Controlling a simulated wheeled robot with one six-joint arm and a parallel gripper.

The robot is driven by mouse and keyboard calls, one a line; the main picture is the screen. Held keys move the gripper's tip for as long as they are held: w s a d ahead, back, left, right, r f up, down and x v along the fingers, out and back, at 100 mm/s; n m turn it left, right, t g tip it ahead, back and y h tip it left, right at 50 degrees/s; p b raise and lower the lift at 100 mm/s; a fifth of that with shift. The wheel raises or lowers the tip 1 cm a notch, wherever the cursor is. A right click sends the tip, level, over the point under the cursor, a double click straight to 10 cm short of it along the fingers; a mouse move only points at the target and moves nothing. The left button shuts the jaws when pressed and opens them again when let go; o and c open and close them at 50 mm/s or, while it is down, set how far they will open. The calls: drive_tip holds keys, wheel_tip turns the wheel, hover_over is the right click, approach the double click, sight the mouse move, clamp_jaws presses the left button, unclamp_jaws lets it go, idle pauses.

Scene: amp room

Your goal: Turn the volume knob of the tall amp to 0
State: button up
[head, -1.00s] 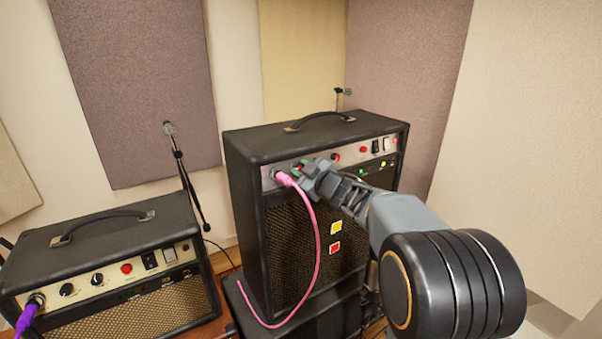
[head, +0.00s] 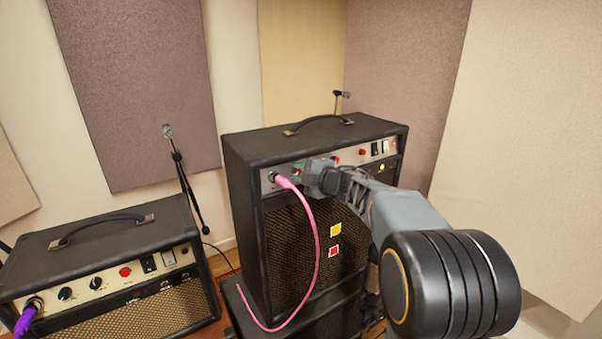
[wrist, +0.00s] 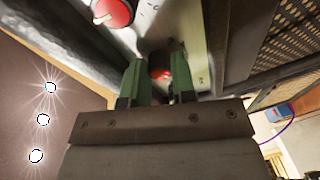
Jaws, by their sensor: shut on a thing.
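The tall amp (head: 235,185) is the black one with the brown grille, at the middle of the head view. My gripper (head: 303,173) is at its control panel, just right of the pink cable's plug. In the wrist view my gripper (wrist: 156,82) has its green fingers on either side of a small dark knob with red on it (wrist: 160,73), and is shut on it. The fingers and the gripper body hide most of this knob, so its pointer and setting cannot be read.
A pink cable (head: 316,235) hangs from the tall amp's panel close to my gripper. A red knob (wrist: 113,12) is near the fingers in the wrist view. A lower amp (head: 110,240) with a purple cable (head: 25,319) stands at left. A microphone stand (head: 186,180) stands behind.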

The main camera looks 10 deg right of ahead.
drive_tip(key=shift+n, duration=0.4)
drive_tip(key=o, duration=0.9)
drive_tip(key=shift+c, duration=0.2)
drive_tip(key=shift+o, duration=0.3)
drive_tip(key=shift+r, duration=0.15)
drive_tip(key=shift+r, duration=0.15)
